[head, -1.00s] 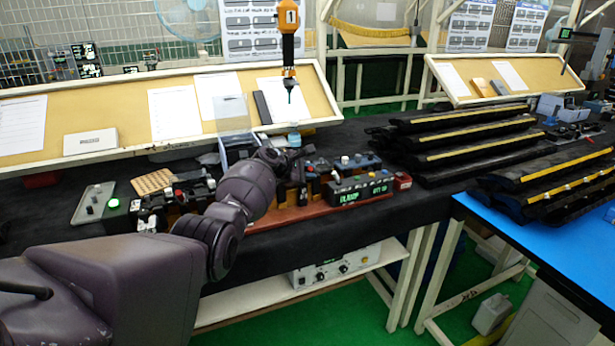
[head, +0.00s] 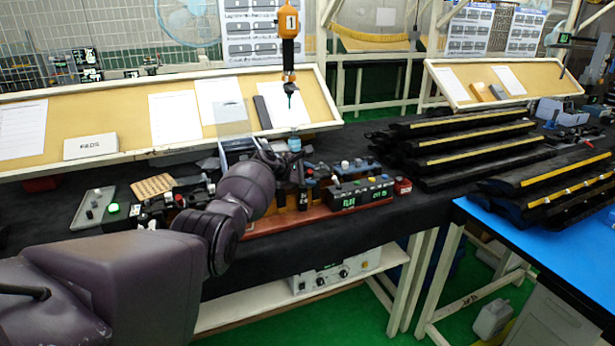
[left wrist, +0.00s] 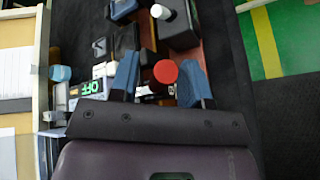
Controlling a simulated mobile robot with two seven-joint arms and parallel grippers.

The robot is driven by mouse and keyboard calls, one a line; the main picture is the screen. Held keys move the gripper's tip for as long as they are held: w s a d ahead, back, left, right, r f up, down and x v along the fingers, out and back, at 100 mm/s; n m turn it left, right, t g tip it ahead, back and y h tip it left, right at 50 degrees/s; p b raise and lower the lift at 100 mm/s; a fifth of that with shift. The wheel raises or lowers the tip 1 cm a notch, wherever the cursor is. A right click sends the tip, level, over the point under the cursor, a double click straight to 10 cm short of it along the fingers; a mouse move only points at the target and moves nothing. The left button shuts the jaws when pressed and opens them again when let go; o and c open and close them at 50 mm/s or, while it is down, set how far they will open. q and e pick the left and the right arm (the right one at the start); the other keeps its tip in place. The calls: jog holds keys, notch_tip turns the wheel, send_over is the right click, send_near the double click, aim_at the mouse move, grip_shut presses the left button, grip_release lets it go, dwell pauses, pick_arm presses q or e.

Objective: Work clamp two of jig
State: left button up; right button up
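The jig sits on a red-brown base (head: 275,222) on the black bench. A black control box (head: 360,194) with a green display and several buttons is at its right end. My left gripper (head: 292,178) reaches in from the left, low over the middle of the jig; its fingers are hard to make out in the head view. In the left wrist view its two blue fingers (left wrist: 160,80) are apart, with a round red knob (left wrist: 165,71) between them, close to the right finger. Which clamp the knob belongs to, I cannot tell. My right gripper is not in view.
A tool marked 1 (head: 289,60) hangs above the bench behind the jig. Stacks of black trim strips (head: 460,145) lie to the right. A grey tray (head: 93,207) with small parts and a lit green lamp (head: 113,208) are at left. A tilted board (head: 120,125) stands behind.

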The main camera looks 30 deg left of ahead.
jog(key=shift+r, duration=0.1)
pick_arm(q)
jog(key=p+v, duration=0.2)
jog(key=v, duration=0.9)
jog(key=shift+p, duration=0.3)
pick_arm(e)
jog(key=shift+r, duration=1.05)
pick_arm(q)
jog(key=shift+w, duration=0.1)
